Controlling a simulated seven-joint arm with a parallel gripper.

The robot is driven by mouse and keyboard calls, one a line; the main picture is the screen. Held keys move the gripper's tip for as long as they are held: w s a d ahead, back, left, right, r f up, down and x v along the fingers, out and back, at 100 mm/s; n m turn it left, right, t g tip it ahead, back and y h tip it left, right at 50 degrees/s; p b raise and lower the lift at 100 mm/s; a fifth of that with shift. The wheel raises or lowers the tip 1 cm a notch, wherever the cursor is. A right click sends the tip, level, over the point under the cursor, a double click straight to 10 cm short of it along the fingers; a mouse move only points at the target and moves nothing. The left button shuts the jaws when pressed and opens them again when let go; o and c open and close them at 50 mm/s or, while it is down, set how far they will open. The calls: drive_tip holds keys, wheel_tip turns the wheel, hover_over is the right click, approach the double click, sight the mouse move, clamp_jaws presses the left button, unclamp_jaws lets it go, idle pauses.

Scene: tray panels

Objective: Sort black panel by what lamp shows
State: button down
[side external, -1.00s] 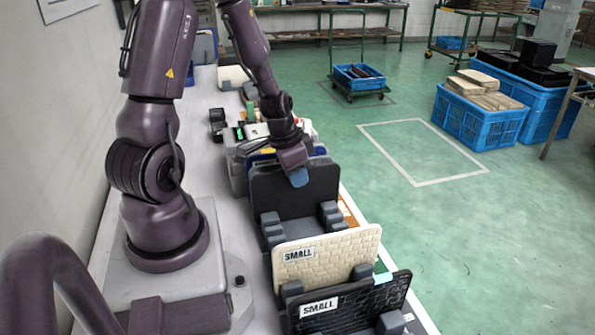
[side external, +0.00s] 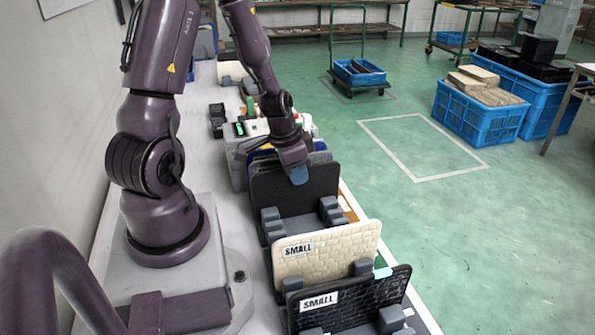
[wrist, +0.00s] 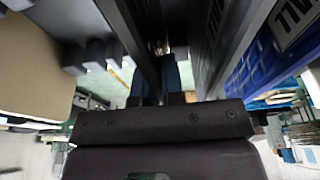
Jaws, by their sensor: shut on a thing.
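A plain black panel (side external: 290,202) stands nearly upright in the middle of the side external view, behind dark grey slotted blocks. My gripper (side external: 298,175) is shut on its top edge. Whether its bottom edge rests in the blocks is hidden. In the wrist view my gripper's blue fingers (wrist: 158,80) are close together on a dark panel edge (wrist: 130,35). A grey-white box (side external: 237,150) behind has a small green-lit lamp or display (side external: 240,129).
A cream brick-textured panel (side external: 325,255) and a black textured panel (side external: 350,301), both labelled SMALL, stand in front. Blue and grey panels (side external: 262,154) stand close behind the held one. Blue crates (side external: 482,118) sit on the floor at right.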

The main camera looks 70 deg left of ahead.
drive_tip(key=c, duration=1.2)
unclamp_jaws()
drive_tip(key=shift+o, duration=0.2)
drive_tip(key=v, duration=1.3)
